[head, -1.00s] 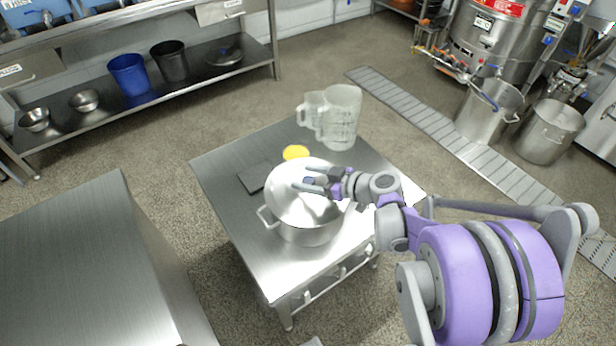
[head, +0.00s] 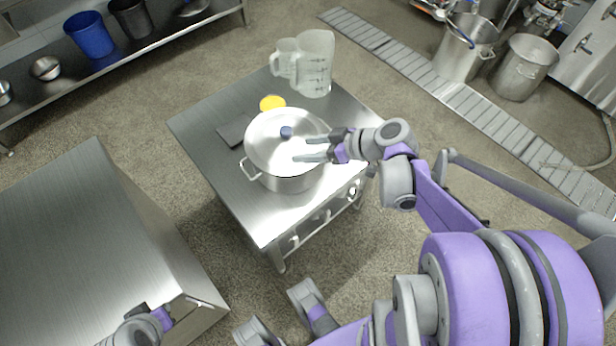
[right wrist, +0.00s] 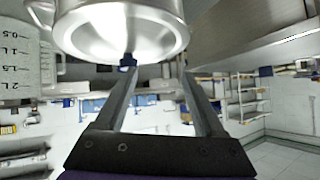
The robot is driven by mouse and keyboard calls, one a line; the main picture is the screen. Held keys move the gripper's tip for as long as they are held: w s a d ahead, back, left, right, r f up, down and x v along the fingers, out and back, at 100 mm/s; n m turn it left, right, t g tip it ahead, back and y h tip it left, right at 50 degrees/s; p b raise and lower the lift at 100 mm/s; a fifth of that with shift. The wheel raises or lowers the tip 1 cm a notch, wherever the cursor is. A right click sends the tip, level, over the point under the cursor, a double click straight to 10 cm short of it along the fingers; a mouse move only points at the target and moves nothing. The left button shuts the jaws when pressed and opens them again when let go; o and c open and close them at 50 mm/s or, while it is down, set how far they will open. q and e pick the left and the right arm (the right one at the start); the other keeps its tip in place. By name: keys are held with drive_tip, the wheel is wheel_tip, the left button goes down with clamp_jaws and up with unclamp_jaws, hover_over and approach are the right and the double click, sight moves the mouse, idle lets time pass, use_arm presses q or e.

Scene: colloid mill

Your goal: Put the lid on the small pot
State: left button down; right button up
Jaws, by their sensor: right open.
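The small pot (head: 287,183) is a metal pot with side handles, standing on the small steel table. The silver lid (head: 262,152) with a dark blue knob (head: 287,132) lies over its mouth and looks level. My right gripper (head: 301,149) is open and empty over the lid's right part, with its fingertips just beside the knob and apart from it. The right wrist view shows the lid (right wrist: 120,35) and its knob (right wrist: 127,61) near the left fingertip. Part of my left arm's end (head: 160,318) shows at bottom left; its fingers cannot be made out clearly.
On the small table (head: 205,125), a yellow round thing (head: 272,103), a dark flat slab (head: 233,132) and clear measuring jugs (head: 314,65) stand behind the pot. A larger steel table (head: 80,240) is at left. The floor between the tables is clear.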

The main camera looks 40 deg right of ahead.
drive_tip(key=s+a+f+m+g+h, duration=0.4)
drive_tip(key=s+a+h, duration=0.2)
drive_tip(key=s+a, duration=0.4)
drive_tip(key=shift+s+g, duration=0.3)
drive_tip(key=shift+s, duration=0.85)
wheel_tip(320, 180, up, 13)
drive_tip(key=w+p, duration=0.1)
drive_tip(key=p, duration=1)
drive_tip(key=shift+w+f+p, duration=0.15)
drive_tip(key=shift+w+p, duration=0.15)
drive_tip(key=shift+w, duration=0.1)
